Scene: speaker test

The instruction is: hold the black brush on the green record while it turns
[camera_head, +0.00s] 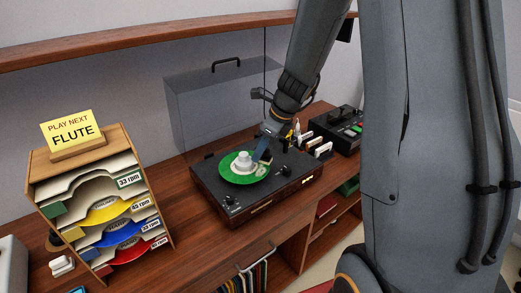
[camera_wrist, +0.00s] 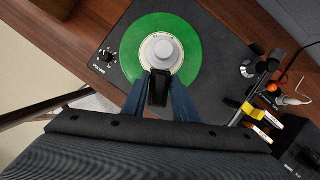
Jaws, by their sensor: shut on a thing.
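The green record (camera_head: 236,176) lies on the black turntable (camera_head: 217,194), with a white knob-like piece (camera_head: 243,160) on its middle. In the wrist view the record (camera_wrist: 131,54) is at the top centre, around the white piece (camera_wrist: 162,52). My gripper (camera_wrist: 159,84) is shut on the black brush (camera_wrist: 158,91), which is over the near part of the record, close to the white piece. In the head view my gripper (camera_head: 264,150) is at the record's right side. I cannot tell whether the brush touches the record.
A wooden rack (camera_head: 94,146) of record sleeves with a "PLAY NEXT FLUTE" card (camera_head: 70,130) stands left. A clear raised lid (camera_head: 208,97) is behind the turntable. The tonearm (camera_wrist: 262,73) and small bottles are right of the record. A black device (camera_head: 338,127) stands further right.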

